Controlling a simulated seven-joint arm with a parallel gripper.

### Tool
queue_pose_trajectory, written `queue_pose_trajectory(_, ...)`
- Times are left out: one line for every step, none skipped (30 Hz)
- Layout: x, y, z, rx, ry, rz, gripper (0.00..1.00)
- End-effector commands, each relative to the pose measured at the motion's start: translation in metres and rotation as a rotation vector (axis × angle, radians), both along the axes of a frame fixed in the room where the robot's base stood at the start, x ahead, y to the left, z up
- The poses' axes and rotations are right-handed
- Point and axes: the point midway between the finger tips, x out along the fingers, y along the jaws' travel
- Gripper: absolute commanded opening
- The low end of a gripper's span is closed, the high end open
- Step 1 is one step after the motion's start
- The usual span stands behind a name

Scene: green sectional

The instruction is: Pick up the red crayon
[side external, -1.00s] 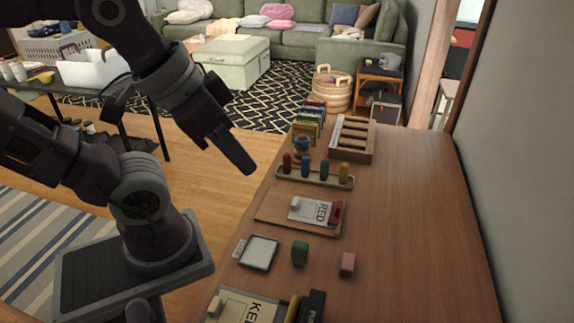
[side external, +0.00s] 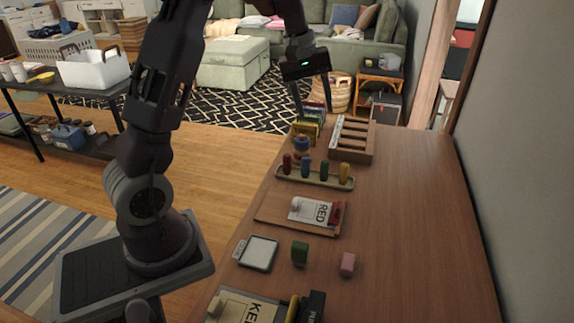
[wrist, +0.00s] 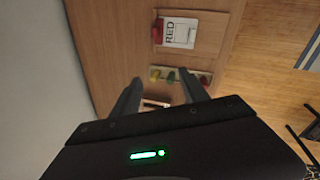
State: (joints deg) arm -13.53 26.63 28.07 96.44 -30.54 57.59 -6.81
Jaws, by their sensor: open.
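In the side external view a wooden holder (side external: 315,180) on the table has a row of upright crayon-like pegs. The red crayon (side external: 287,164) is at its left end, beside blue (side external: 305,167), green (side external: 324,169) and yellow (side external: 344,172) ones. My gripper (side external: 313,106) is open and empty, above and beyond the holder, over the far end of the table. In the wrist view the yellow peg (wrist: 154,74) and green peg (wrist: 171,76) show between my fingers (wrist: 161,78). The red crayon is not clear there; my right-hand finger covers part of the holder.
A board with a RED card (side external: 311,211) and a red piece (side external: 337,212) lies nearer. A compartment tray (side external: 365,155) and small boxes (side external: 307,130) stand at the far end. A white tray (side external: 259,253), green block (side external: 300,252) and pink block (side external: 347,264) are in front. The table's right side is clear.

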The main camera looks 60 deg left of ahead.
Motion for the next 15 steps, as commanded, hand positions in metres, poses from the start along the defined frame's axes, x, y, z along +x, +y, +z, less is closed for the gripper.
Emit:
queue_pose_trajectory(0.012,0.037,-0.037,0.005,0.053,0.088,0.52)
queue_pose_trajectory(0.018,0.058,-0.057,0.012,0.077,0.136,0.52)
queue_pose_trajectory(0.023,0.083,-0.084,0.023,0.107,0.189,0.52)
queue_pose_trajectory(0.024,0.099,-0.104,0.032,0.128,0.224,0.52)
queue_pose_trajectory(0.025,0.114,-0.123,0.04,0.15,0.252,0.52)
queue_pose_trajectory(0.024,0.13,-0.145,0.05,0.173,0.282,0.52)
queue_pose_trajectory(0.023,0.14,-0.161,0.058,0.189,0.299,0.52)
queue_pose_trajectory(0.022,0.148,-0.174,0.064,0.201,0.312,0.52)
queue_pose_trajectory(0.02,0.156,-0.189,0.072,0.216,0.325,0.52)
queue_pose_trajectory(0.019,0.161,-0.197,0.075,0.225,0.33,0.52)
queue_pose_trajectory(0.018,0.164,-0.204,0.079,0.231,0.335,0.52)
queue_pose_trajectory(0.017,0.166,-0.21,0.08,0.237,0.34,0.52)
queue_pose_trajectory(0.017,0.168,-0.214,0.081,0.239,0.342,0.52)
queue_pose_trajectory(0.016,0.168,-0.219,0.081,0.242,0.342,0.52)
queue_pose_trajectory(0.016,0.168,-0.224,0.081,0.241,0.343,0.52)
